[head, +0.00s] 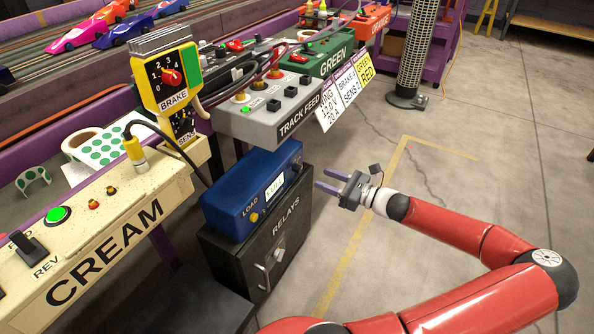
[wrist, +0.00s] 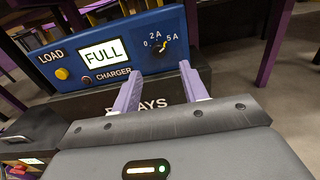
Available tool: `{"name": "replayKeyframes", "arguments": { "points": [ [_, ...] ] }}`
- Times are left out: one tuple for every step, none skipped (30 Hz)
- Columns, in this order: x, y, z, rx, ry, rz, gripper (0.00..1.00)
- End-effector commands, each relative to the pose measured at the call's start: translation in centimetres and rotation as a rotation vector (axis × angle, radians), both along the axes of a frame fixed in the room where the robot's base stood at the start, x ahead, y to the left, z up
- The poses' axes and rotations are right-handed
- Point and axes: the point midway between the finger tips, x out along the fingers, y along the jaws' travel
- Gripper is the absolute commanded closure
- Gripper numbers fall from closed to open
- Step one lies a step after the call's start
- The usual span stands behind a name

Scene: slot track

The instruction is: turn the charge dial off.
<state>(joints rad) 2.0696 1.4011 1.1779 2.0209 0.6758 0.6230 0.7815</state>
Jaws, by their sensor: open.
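The blue charger box (head: 240,190) sits on the black relays cabinet. In the wrist view its front (wrist: 120,40) shows a display (wrist: 101,54) reading FULL and, right of it, the small dark charge dial (wrist: 160,46). The dial is marked 0, 2A and 5A, and its yellow pointer appears turned toward 5A. In the head view the dial is too small to read. My gripper (head: 321,179) is open and empty, right of the charger and apart from it. In the wrist view its fingertips (wrist: 160,72) lie just below the dial, one on each side.
The relays cabinet (head: 262,245) has a handle and a knob. The grey track feed panel (head: 270,115) overhangs behind the charger, and the cream console (head: 110,220) stands at left. A purple table leg (wrist: 275,40) rises right of the dial.

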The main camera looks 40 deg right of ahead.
Motion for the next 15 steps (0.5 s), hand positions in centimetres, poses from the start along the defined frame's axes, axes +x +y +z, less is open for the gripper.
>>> {"name": "replayKeyframes", "arguments": {
  "points": [
    [0.6, 0.3, 0.0, 0.002, -0.002, 0.003, 0.56],
    [0.9, 0.5, 0.0, 0.002, -0.003, 0.005, 0.56],
    [1.5, 0.7, 0.0, 0.002, -0.002, 0.005, 0.56],
    [1.9, 1.0, -0.1, 0.002, -0.002, 0.006, 0.56],
    [2.4, 1.2, -0.1, 0.002, -0.001, 0.007, 0.56],
    [3.1, 1.5, -0.1, 0.001, -0.003, 0.007, 0.56],
    [3.5, 1.6, -0.1, 0.001, -0.002, 0.007, 0.56],
    [4.0, 1.9, -0.1, 0.0, -0.001, 0.007, 0.56],
    [4.5, 2.1, -0.1, 0.0, -0.001, 0.007, 0.56],
    [4.9, 2.2, -0.1, 0.0, -0.001, 0.006, 0.56],
    [5.3, 2.4, -0.1, -0.001, -0.001, 0.007, 0.56],
    [5.7, 2.6, -0.1, -0.001, 0.0, 0.007, 0.56],
    [6.0, 2.7, -0.1, -0.001, 0.001, 0.006, 0.56],
    [6.2, 2.7, -0.1, -0.001, 0.001, 0.006, 0.56],
    [6.5, 2.9, -0.1, -0.001, 0.001, 0.006, 0.56]
  ]
}}
